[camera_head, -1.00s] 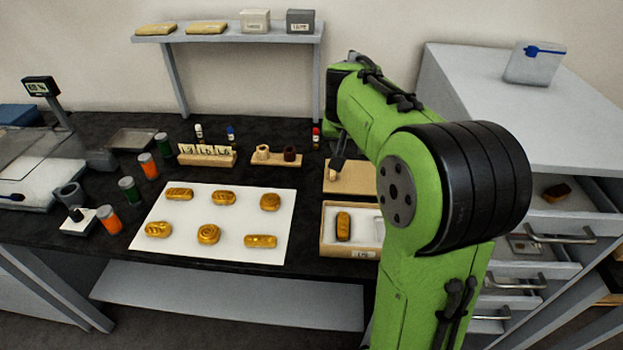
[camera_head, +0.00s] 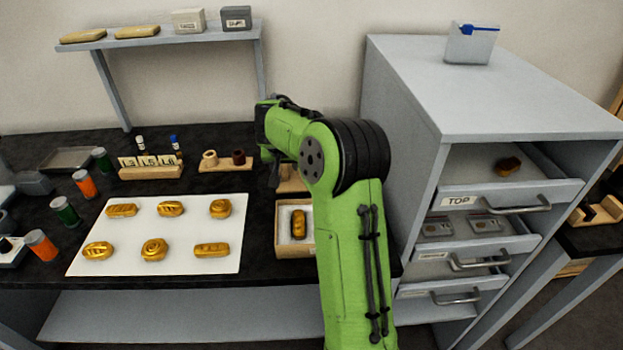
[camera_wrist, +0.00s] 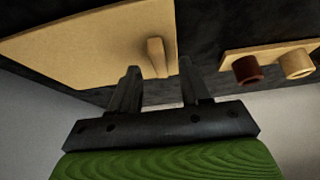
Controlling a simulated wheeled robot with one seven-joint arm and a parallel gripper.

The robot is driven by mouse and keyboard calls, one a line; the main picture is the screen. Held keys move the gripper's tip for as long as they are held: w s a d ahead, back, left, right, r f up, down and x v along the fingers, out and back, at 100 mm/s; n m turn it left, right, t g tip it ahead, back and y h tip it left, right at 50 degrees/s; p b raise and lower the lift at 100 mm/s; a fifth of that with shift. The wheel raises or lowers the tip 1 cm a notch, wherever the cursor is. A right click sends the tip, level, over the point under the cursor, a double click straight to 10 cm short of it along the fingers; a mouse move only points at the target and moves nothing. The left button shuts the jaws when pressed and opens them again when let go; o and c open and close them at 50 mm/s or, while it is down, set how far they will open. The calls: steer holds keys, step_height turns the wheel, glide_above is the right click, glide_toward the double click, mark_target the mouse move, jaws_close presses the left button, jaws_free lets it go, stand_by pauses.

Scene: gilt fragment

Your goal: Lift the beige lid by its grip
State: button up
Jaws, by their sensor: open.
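The beige lid (camera_wrist: 95,45) is a flat panel that lies on the dark bench, with a small upright grip (camera_wrist: 157,57) near one edge in the wrist view. My gripper (camera_wrist: 158,66) is open, its two dark fingers apart and nothing held. The grip appears in line with the gap between the fingertips; I cannot tell whether they reach around it. In the head view the lid (camera_head: 292,182) is mostly hidden behind my green arm. An open beige box (camera_head: 283,250) with a gold piece (camera_head: 299,223) inside is in front of the lid.
A small rack (camera_head: 222,164) with a light ring and a dark ring stands close to the lid. A white sheet (camera_head: 132,225) with several gold pieces lies left. A grey cabinet (camera_head: 450,85) with its top drawer (camera_head: 510,200) open stands right.

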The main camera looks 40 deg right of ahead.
steer(key=shift+x, duration=1)
steer(key=shift+r, duration=0.1)
steer(key=shift+c, duration=0.2)
jaws_close()
step_height(320, 180, up, 16)
steer(key=p, duration=0.9)
steer(key=shift+p, duration=0.35)
